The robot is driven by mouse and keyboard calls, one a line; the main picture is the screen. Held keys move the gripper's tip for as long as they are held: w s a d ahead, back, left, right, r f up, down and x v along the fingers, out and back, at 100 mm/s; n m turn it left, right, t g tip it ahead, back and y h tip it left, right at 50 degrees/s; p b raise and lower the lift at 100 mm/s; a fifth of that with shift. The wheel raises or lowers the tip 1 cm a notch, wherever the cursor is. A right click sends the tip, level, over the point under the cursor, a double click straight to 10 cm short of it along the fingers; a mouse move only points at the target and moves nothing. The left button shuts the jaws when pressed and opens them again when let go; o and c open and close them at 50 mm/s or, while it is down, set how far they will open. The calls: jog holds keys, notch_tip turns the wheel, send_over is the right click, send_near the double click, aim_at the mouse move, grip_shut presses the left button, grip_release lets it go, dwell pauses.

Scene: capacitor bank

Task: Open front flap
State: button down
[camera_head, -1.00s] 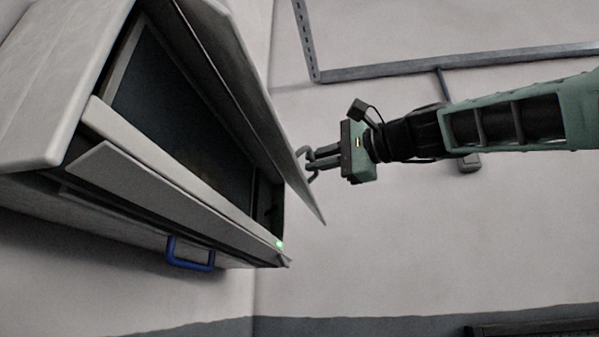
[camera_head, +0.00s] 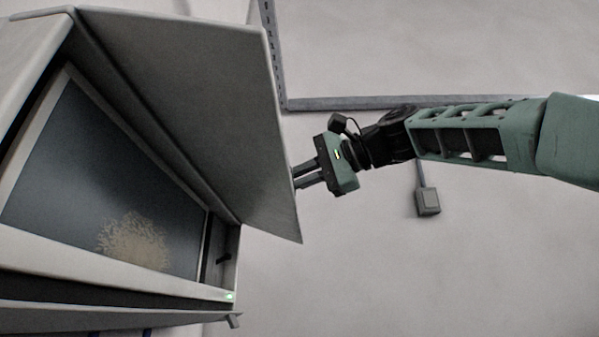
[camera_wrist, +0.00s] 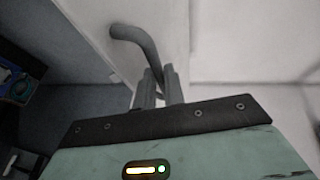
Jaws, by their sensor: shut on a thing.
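The front flap (camera_head: 205,110) is a grey panel hinged along the top of the cabinet's opening. It is swung up and outward, and a dark screen (camera_head: 110,185) shows behind it. My gripper (camera_head: 298,177) is at the flap's right edge, on its outer side. In the wrist view a grey bent handle (camera_wrist: 136,40) stands off the flap's pale outer face, and my gripper (camera_wrist: 160,85) is shut on its near end. In the head view the flap hides the handle and my fingertips.
The cabinet body (camera_head: 35,55) fills the left. A metal rail (camera_head: 340,103) and a small grey box (camera_head: 428,201) are on the wall behind my arm. The space below my arm looks clear.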

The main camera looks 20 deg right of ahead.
jog(key=shift+s+a+r, duration=0.2)
jog(key=shift+r, duration=0.35)
jog(key=c, duration=1.5)
grip_release()
jog(key=shift+w+a, duration=0.1)
jog(key=shift+c, duration=0.2)
jog(key=shift+o, duration=0.2)
jog(key=shift+a+f, duration=0.1)
jog(key=shift+a, duration=0.15)
jog(key=shift+w+d+f, duration=0.15)
jog(key=shift+d, duration=0.05)
jog(key=shift+d, duration=0.1)
jog(key=b+v, duration=0.3)
jog(key=v, duration=1.4)
jog(key=shift+d+f, duration=0.1)
